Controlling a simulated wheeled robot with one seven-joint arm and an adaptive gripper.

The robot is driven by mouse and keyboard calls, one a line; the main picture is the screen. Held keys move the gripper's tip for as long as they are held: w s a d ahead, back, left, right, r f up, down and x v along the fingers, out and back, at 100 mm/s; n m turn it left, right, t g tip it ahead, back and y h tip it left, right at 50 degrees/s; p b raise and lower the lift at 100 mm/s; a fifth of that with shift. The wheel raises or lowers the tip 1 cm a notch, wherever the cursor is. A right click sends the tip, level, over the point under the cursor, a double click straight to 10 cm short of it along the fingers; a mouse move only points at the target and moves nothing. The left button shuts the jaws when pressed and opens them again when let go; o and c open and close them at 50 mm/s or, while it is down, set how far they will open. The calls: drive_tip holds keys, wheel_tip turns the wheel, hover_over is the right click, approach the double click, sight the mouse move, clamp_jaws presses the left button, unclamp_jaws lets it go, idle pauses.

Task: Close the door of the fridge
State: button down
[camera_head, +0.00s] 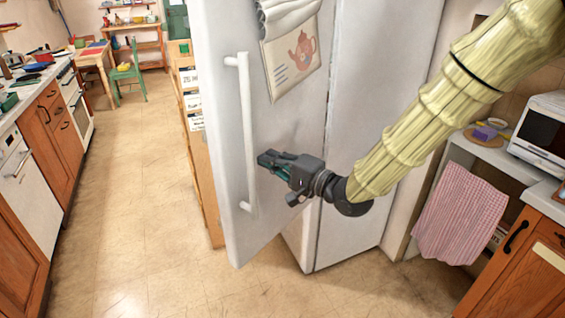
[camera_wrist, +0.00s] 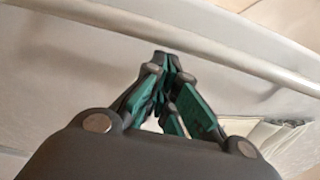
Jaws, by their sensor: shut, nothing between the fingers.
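The fridge door (camera_head: 222,105) is white and stands ajar, swung out to the left of the fridge body (camera_head: 362,150). A long vertical white handle (camera_head: 246,130) is fixed near the door's free edge; it also crosses the wrist view (camera_wrist: 210,42). My gripper (camera_head: 264,158) is shut and empty, in front of the door's outer face, just right of the handle. In the wrist view its fingertips (camera_wrist: 160,60) meet and point toward the door surface. I cannot tell whether they touch it.
A cloth with a red teapot picture (camera_head: 291,55) hangs on the door. A wooden shelf unit (camera_head: 192,110) stands behind the door. Counters (camera_head: 55,115) line the left wall. A white microwave (camera_head: 545,130) and a pink towel (camera_head: 460,215) are at right. The floor (camera_head: 135,200) at left is clear.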

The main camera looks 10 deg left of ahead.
drive_tip(key=shift+p+x, duration=0.45)
drive_tip(key=shift+x, duration=2.2)
drive_tip(key=shift+w+a, duration=0.1)
drive_tip(key=shift+a, duration=0.05)
